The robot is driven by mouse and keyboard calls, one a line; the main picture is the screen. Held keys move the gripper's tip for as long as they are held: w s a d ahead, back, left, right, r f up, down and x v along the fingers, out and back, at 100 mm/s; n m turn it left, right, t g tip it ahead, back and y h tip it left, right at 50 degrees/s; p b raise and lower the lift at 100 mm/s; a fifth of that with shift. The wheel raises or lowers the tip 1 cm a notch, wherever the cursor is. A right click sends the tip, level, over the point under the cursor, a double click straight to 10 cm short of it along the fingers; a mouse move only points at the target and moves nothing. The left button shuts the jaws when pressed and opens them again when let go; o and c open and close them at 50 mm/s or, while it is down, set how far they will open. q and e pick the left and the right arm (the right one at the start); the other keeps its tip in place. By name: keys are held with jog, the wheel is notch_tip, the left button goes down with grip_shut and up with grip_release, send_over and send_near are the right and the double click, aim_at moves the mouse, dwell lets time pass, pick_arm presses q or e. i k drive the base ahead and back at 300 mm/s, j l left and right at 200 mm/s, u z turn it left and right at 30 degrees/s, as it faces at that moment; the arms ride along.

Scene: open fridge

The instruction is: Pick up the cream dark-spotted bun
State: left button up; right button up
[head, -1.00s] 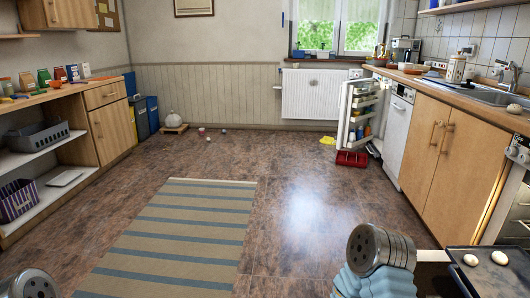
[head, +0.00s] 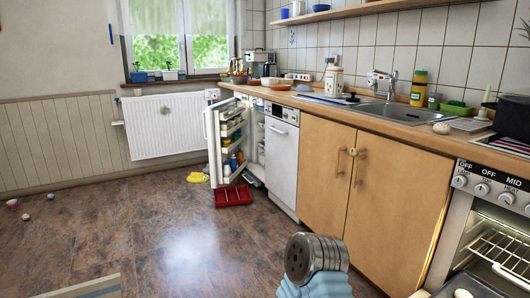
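A pale, roundish bun-like thing with darker marks (head: 441,128) sits on the wooden counter, right of the sink. It is too small to be sure of its spots. Another pale bun (head: 462,294) shows at the bottom edge, on a dark tray (head: 482,287) in front of the oven; the frame cuts it off. Part of my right arm shows at the bottom middle, well apart from the counter bun. Neither of my grippers is in view, so I cannot see whether they hold anything.
The oven (head: 490,225) is open at the right, its rack (head: 500,250) showing. Wooden cabinets (head: 345,180) and a white dishwasher (head: 283,165) line the counter (head: 390,112). The fridge door (head: 213,145) stands open above a red crate (head: 233,196).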

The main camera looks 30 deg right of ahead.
aim_at(443, 128)
jog(key=i+z, duration=0.35)
jog(key=i+j+z, duration=0.2)
jog(key=i+z, duration=0.2)
jog(key=i+j+z, duration=0.35)
jog(key=k+l, duration=0.05)
jog(key=l, duration=0.05)
